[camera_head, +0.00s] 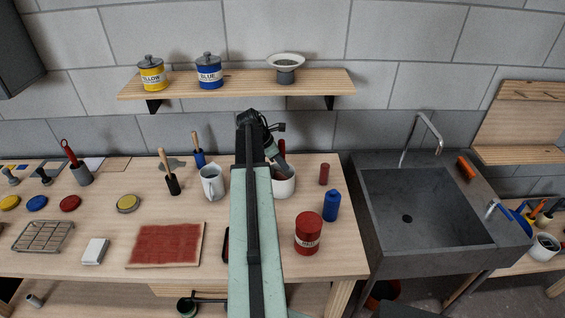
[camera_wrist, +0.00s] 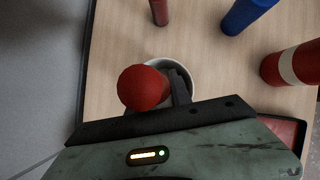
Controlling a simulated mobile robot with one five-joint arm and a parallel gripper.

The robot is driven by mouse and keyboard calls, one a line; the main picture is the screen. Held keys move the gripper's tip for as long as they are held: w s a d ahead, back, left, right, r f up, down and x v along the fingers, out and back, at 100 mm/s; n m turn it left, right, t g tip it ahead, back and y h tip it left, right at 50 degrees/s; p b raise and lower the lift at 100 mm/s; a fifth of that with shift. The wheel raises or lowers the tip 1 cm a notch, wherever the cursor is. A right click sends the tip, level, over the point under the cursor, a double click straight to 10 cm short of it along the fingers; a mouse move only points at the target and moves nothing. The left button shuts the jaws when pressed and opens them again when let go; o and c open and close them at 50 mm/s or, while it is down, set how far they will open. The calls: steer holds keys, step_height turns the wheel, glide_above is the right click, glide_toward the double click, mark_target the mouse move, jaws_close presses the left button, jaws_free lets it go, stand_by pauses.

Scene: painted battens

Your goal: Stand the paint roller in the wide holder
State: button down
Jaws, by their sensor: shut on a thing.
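The paint roller shows as a red rounded end (camera_wrist: 143,88) close under my gripper in the wrist view. In the head view a small red part of it (camera_head: 282,147) shows beside my gripper (camera_head: 275,154). My gripper is shut on the roller; one dark finger shows in the wrist view (camera_wrist: 178,88). The wide holder is a white round cup (camera_head: 284,187), standing on the bench below my gripper. Its rim also shows in the wrist view (camera_wrist: 188,71), partly behind the red end. I cannot tell whether the roller's lower part is inside the cup.
Right of the cup stand a small dark red cylinder (camera_head: 324,174), a blue bottle (camera_head: 332,206) and a red can (camera_head: 307,233). A white mug (camera_head: 212,183) stands to the left. A shelf (camera_head: 300,82) hangs above; a sink (camera_head: 425,210) is at the right.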

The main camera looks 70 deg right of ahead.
steer(key=c, duration=1.1)
jaws_free()
steer(key=p+v, duration=0.7)
steer(key=v, duration=0.1)
steer(key=shift+f, duration=0.1)
